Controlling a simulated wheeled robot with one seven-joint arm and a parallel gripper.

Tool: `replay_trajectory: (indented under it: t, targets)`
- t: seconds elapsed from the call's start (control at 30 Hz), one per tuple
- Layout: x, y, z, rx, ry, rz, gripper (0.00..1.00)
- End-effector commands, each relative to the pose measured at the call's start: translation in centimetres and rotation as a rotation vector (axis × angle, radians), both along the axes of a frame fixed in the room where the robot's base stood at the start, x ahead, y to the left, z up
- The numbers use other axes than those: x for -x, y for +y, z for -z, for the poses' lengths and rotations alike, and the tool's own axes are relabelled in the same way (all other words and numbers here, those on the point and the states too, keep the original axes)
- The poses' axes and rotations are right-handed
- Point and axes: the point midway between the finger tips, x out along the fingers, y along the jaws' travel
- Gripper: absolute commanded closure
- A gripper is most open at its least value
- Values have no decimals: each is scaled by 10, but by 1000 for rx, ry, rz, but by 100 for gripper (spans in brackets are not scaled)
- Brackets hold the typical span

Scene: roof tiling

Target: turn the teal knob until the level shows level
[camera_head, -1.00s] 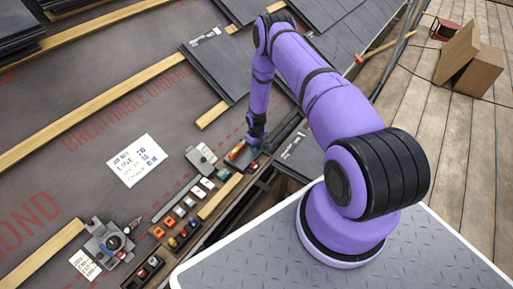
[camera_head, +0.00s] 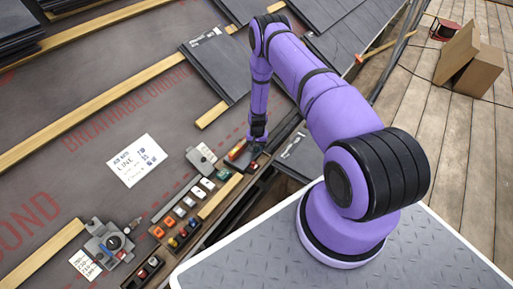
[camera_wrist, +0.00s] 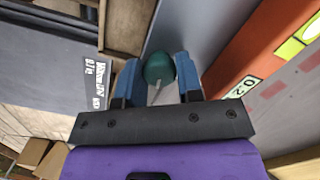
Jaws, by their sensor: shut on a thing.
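The teal knob (camera_wrist: 159,67) is between the two blue fingers of my gripper (camera_wrist: 158,78) in the wrist view, and the fingers are shut on it. A pale line shows on the knob's near side. To the right lies an orange-red bar with a yellow-green vial window (camera_wrist: 311,30), apparently the level; it is cut off by the frame edge and its bubble cannot be read. In the head view my gripper (camera_head: 257,138) points down beside the reddish bar (camera_head: 237,152) at the batten's end. The knob is hidden there.
A tray of several coloured blocks (camera_head: 180,225) lies left of my gripper. A grey device (camera_head: 108,243) stands at lower left. A white note (camera_head: 137,160) lies on the membrane. Dark slates (camera_head: 218,68) lie beyond the arm.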

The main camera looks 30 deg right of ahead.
Motion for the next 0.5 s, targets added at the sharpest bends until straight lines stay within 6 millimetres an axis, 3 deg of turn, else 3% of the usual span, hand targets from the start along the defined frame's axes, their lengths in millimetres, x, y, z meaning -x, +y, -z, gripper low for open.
replay_trajectory:
  t: [0.5]
  targets:
    - [2,-2,1,4,8,143,90]
